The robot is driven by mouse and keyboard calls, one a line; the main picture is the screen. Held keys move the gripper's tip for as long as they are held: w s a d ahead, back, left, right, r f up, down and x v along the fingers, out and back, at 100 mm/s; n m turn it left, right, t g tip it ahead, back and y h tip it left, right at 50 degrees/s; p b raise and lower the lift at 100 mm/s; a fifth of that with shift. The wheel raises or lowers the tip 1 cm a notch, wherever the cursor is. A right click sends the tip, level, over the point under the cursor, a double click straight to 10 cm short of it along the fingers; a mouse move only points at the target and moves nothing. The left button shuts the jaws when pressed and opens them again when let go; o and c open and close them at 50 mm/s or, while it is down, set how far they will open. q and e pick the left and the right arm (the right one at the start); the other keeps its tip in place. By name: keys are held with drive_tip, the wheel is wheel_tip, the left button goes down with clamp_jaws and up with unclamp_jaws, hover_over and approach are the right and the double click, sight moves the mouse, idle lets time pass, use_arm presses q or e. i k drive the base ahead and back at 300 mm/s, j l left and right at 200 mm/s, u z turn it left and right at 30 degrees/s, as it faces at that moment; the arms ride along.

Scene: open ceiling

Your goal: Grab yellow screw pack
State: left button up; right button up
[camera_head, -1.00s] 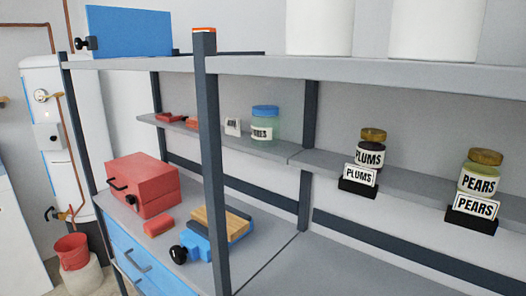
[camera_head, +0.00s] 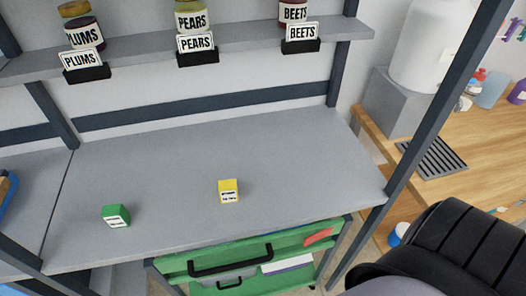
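The yellow screw pack (camera_head: 228,190) is a small yellow box with a white label. It stands on the grey workbench (camera_head: 290,160), right of the middle of the bench top and a little back from the front edge. Nothing touches it. A similar green pack (camera_head: 116,215) stands to its left, nearer the front edge. Neither of my grippers is visible in this view.
Above the bench, a shelf (camera_head: 235,38) holds jars behind PLUMS, PEARS and BEETS signs. A green drawer (camera_head: 305,242) with a black handle is below. Dark rack posts (camera_head: 425,130) stand at the sides. A large dark ribbed shape fills the lower right corner.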

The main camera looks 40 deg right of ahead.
sight(228, 190)
drive_tip(key=z, duration=0.7)
drive_tip(key=k+j+u, duration=0.1)
drive_tip(key=k+j, duration=0.2)
drive_tip(key=k+j+u, duration=0.15)
drive_tip(key=k+j, duration=0.15)
drive_tip(key=j, duration=0.2)
drive_tip(key=k+j+u, duration=0.1)
drive_tip(key=k+j, duration=0.2)
drive_tip(key=j, duration=0.15)
